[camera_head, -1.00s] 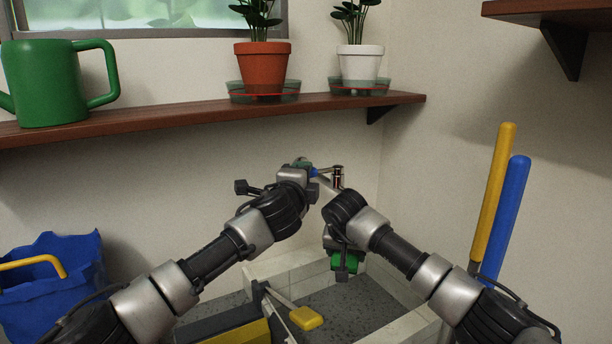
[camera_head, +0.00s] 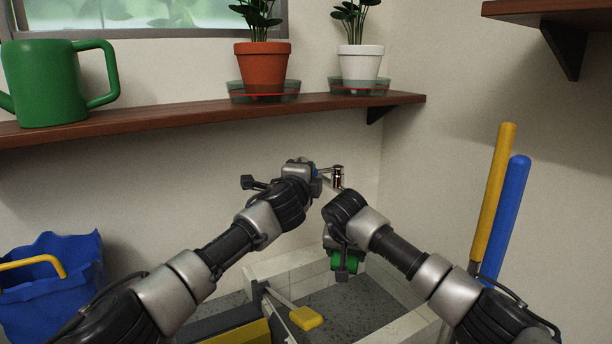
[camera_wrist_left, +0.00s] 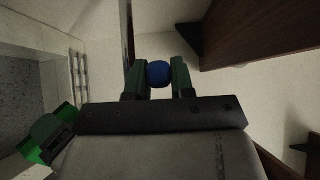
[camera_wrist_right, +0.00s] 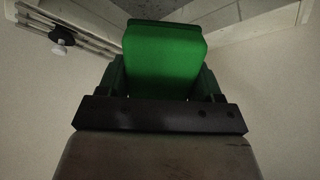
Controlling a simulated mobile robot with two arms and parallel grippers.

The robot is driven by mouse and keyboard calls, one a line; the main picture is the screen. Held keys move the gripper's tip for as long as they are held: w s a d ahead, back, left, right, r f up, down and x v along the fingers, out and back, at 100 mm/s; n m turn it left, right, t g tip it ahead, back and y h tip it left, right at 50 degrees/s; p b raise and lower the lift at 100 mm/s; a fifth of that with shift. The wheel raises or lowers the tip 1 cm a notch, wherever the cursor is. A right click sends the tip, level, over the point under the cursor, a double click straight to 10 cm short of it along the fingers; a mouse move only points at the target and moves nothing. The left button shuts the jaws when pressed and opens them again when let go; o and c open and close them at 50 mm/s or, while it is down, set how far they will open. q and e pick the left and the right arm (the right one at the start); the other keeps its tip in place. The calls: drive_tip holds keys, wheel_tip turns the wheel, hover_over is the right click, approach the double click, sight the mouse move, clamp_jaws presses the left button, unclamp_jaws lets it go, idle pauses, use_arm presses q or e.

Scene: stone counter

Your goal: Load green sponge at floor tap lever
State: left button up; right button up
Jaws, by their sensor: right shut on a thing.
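The green sponge (camera_wrist_right: 163,62) fills the right wrist view between the fingers of my right gripper (camera_head: 344,264), which is shut on it. In the head view, this gripper points down above the floor basin. A small tap (camera_head: 337,177) with a metal and red body sticks out of the back wall. My left gripper (camera_head: 313,174) is beside it. In the left wrist view, its two green fingers stand either side of the round blue lever end (camera_wrist_left: 158,73), with little gap. The rest of the lever is mostly hidden.
The tiled floor basin (camera_head: 385,285) lies below, with a yellow-headed brush (camera_head: 306,318) in front. A shelf (camera_head: 200,113) with a green watering can (camera_head: 45,85) and plant pots runs above. A blue bag (camera_head: 50,285) is at left; yellow and blue handles (camera_head: 505,220) stand at right.

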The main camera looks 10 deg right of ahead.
use_arm(q)
clamp_jaws()
drive_tip(key=shift+s+d+n+t+y, duration=0.15)
drive_tip(key=shift+s+n+t+y, duration=0.2)
drive_tip(key=shift+n+y, duration=0.25)
drive_tip(key=o, duration=0.7)
unclamp_jaws()
drive_tip(key=shift+v, duration=6)
drive_tip(key=shift+d+r, duration=0.1)
